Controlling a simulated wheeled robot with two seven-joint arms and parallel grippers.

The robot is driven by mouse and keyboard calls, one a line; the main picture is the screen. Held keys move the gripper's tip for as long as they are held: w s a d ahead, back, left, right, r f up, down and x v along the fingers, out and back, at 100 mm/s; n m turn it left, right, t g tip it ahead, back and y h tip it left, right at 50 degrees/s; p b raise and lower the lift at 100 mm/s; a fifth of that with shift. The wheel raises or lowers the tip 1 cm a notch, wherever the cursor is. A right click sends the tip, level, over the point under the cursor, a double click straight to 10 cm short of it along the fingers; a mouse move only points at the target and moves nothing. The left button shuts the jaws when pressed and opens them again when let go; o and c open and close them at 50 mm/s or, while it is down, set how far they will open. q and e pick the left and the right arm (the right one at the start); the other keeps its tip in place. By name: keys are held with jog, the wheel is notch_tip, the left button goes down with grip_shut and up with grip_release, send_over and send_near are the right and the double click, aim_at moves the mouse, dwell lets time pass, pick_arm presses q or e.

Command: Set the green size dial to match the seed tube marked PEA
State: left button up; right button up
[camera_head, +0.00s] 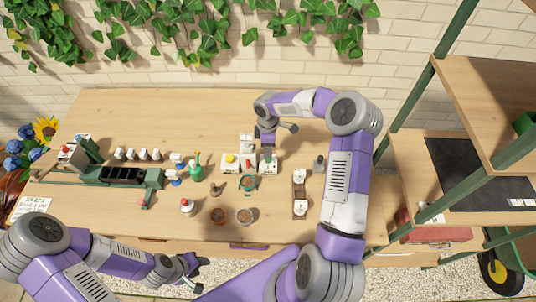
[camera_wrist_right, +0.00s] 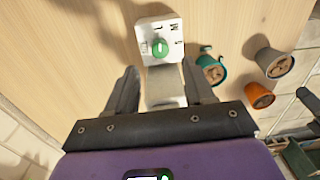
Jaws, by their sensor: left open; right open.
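The green size dial (camera_wrist_right: 160,47) is a round green knob on a white plate (camera_wrist_right: 146,28) with letters around it; an L and an M look readable. In the head view its white housing (camera_head: 268,168) stands mid-table, partly under my right gripper (camera_head: 267,139). My right gripper also shows in the wrist view (camera_wrist_right: 160,88), open and empty, with the dial just beyond and between its fingertips. My left gripper (camera_head: 187,270) is open and empty at the table's front edge. Several small white items (camera_head: 131,154) stand at left; I cannot read any PEA mark.
A green spray bottle (camera_head: 196,168) and dark green machine (camera_head: 122,174) are further left. The back of the table is clear.

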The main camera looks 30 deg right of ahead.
notch_tip(320, 180, down, 7)
jog(key=shift+s+r, duration=0.1)
jog(key=shift+r, duration=0.1)
grip_shut()
jog(key=shift+n, duration=0.7)
grip_release()
